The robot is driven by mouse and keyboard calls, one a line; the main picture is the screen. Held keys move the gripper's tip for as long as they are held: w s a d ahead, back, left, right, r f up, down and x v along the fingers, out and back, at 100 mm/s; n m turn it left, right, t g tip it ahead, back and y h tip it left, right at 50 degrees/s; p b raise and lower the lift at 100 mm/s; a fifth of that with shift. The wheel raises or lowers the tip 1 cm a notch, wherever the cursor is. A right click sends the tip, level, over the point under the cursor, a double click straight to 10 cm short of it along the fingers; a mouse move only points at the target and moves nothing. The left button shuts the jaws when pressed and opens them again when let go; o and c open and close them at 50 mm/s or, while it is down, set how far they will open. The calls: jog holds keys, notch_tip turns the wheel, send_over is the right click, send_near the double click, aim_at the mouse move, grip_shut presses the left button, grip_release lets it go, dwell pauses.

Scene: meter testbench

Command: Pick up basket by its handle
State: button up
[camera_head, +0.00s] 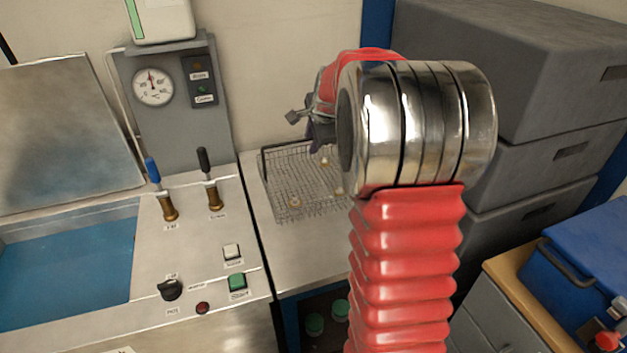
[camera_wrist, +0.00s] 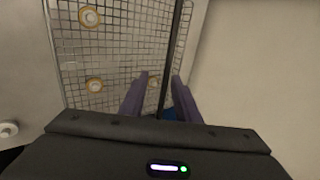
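The wire-mesh basket (camera_head: 285,165) sits on the light worktop beside the sink unit. Several small ring-shaped pieces lie in it. The mesh (camera_wrist: 115,60) fills the upper left of the wrist view. The basket's dark handle bar (camera_wrist: 179,35) runs down from the top of that view between the two purple fingers of my gripper (camera_wrist: 160,76). The fingers are open, with a gap visible on both sides of the bar. In the head view, my gripper is over the back of the basket and mostly hidden behind my arm.
A test bench with a blue water basin (camera_head: 65,265), levers and a pressure gauge (camera_head: 153,86) stands on the left. Grey stacked boxes (camera_head: 540,160) stand on the right. A wall is close behind the basket. A blue box (camera_head: 590,260) is at the lower right.

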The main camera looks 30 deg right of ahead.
jog(key=x, duration=0.5)
jog(key=shift+w+d, duration=0.1)
jog(key=shift+w, duration=0.15)
dwell(0.7)
grip_shut()
dwell(1.1)
